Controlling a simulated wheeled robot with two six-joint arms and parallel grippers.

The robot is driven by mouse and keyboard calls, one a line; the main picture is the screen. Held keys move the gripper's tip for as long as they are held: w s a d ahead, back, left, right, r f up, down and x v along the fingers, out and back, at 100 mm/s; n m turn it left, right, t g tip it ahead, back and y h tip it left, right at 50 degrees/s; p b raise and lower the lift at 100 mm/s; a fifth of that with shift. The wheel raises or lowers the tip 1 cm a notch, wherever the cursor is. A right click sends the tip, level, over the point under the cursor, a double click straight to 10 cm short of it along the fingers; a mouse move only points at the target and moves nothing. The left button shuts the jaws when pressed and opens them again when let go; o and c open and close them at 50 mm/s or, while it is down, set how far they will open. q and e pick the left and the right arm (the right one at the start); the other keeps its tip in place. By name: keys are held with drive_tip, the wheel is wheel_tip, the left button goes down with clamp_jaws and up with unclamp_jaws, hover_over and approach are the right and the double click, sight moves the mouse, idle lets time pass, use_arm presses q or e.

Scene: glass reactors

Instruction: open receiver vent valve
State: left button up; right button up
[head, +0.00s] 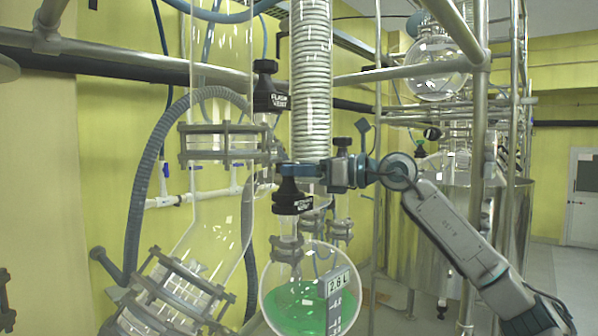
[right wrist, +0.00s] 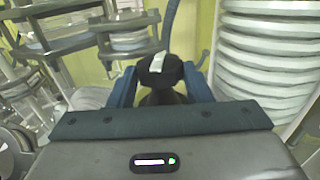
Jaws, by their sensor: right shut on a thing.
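The receiver vent valve (head: 292,204) is a black valve with a small white label, set above the neck of the round receiver flask (head: 282,300), which holds green liquid. My right gripper (head: 292,171) reaches in from the right and is shut on the top knob of this valve. In the right wrist view the black knob (right wrist: 160,68), with a white mark on top, sits between the two blue fingers of my right gripper (right wrist: 160,88). The fingers hide the knob's sides. My left gripper is not in view.
A second black valve labelled flask vent (head: 271,100) stands just above and left. A coiled condenser column (head: 311,80) rises close behind my gripper. Glass tubing with metal clamps (head: 225,142) is to the left. Steel frame pipes (head: 479,150) stand at the right.

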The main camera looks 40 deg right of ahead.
drive_tip(key=shift+w+d+n+g+y, duration=0.15)
drive_tip(key=shift+n+g+y, duration=0.65)
drive_tip(key=shift+y, duration=0.4)
drive_tip(key=o, duration=1)
drive_tip(key=shift+r, duration=0.1)
drive_tip(key=shift+s, duration=0.2)
